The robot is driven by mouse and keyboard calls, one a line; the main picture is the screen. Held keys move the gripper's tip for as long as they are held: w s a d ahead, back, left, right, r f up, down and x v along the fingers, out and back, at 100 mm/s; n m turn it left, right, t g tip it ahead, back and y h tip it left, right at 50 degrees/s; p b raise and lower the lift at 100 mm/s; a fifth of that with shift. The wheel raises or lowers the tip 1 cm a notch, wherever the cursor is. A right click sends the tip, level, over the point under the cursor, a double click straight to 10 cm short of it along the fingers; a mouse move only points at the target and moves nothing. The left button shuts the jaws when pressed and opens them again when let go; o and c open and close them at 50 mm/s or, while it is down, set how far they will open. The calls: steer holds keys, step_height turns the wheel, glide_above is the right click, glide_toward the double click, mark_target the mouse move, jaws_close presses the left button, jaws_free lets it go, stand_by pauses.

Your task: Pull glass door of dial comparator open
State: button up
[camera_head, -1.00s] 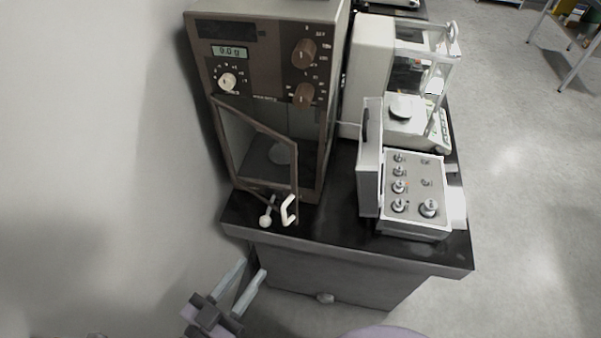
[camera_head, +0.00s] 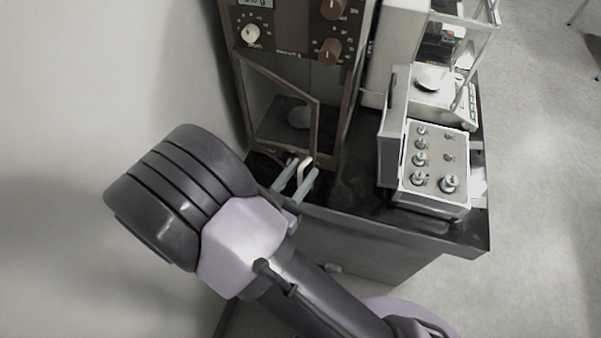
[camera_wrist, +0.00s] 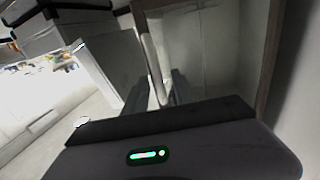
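The dial comparator (camera_head: 291,29) is a brown-fronted cabinet against the left wall. Its glass door (camera_head: 279,108) is hinged on the left and stands partly open, its free edge out in front of the cabinet. A white bow handle (camera_head: 305,168) sits low on that edge; it also shows in the wrist view (camera_wrist: 152,66). My gripper (camera_head: 298,183) is at the handle, with one finger on each side of it. The fingers look apart, with a gap beside the handle. In the wrist view my gripper (camera_wrist: 158,90) also straddles the handle. Part of the door's lower corner is hidden.
A grey box with several knobs (camera_head: 433,172) stands right of the comparator on the black tabletop (camera_head: 350,205). Behind it is a balance with a clear draft shield (camera_head: 468,50). The wall (camera_head: 110,90) is close on the left. Open floor lies right.

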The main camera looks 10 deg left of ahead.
jaws_close()
stand_by(1.4)
